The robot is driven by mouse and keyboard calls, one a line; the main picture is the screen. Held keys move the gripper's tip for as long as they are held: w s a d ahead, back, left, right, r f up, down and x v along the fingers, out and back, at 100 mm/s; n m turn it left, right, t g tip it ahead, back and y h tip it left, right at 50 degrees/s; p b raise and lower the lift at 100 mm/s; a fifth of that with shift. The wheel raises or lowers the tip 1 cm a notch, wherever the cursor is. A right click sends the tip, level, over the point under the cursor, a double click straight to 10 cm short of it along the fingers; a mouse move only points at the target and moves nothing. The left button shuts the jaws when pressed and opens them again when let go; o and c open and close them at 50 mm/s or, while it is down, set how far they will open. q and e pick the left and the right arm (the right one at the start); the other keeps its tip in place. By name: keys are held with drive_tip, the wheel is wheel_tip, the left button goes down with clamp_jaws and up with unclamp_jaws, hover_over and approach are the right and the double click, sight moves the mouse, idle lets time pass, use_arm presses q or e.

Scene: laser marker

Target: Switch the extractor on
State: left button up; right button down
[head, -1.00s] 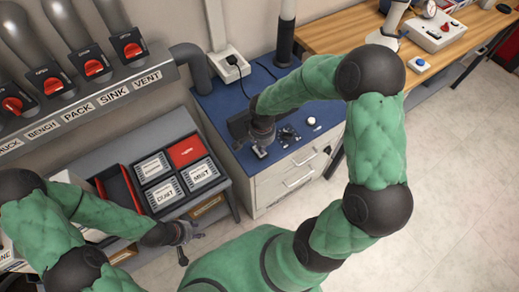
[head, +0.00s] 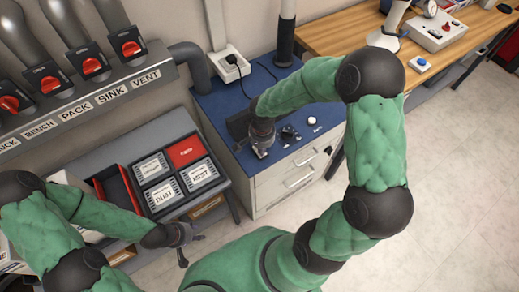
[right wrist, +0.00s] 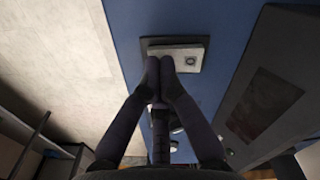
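My right gripper (head: 261,149) is low over the front of the blue bench top (head: 225,103). In the right wrist view its two fingers (right wrist: 160,66) are together at the tips, with nothing seen between them. The tips are at the near edge of a pale switch-like block (right wrist: 188,60) on a dark base; I cannot tell whether they touch it. The block has a small round mark, and the fingers hide part of it. I cannot read a label naming it as the extractor. My left gripper (head: 189,246) is open and empty, in front of the grey cabinet.
Small black controls (head: 290,134) and a white round knob (head: 312,121) are right of my right gripper. A dark panel (right wrist: 265,105) stands close by. Red-handled vent valves (head: 132,48) line the left wall. Labelled trays (head: 163,195) sit on the grey cabinet.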

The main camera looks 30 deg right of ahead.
drive_tip(key=shift+r+p, duration=2.2)
drive_tip(key=shift+r, duration=1.35)
use_arm(q)
wheel_tip(320, 180, up, 4)
drive_tip(key=shift+r, duration=0.1)
use_arm(e)
drive_tip(key=shift+f, duration=0.1)
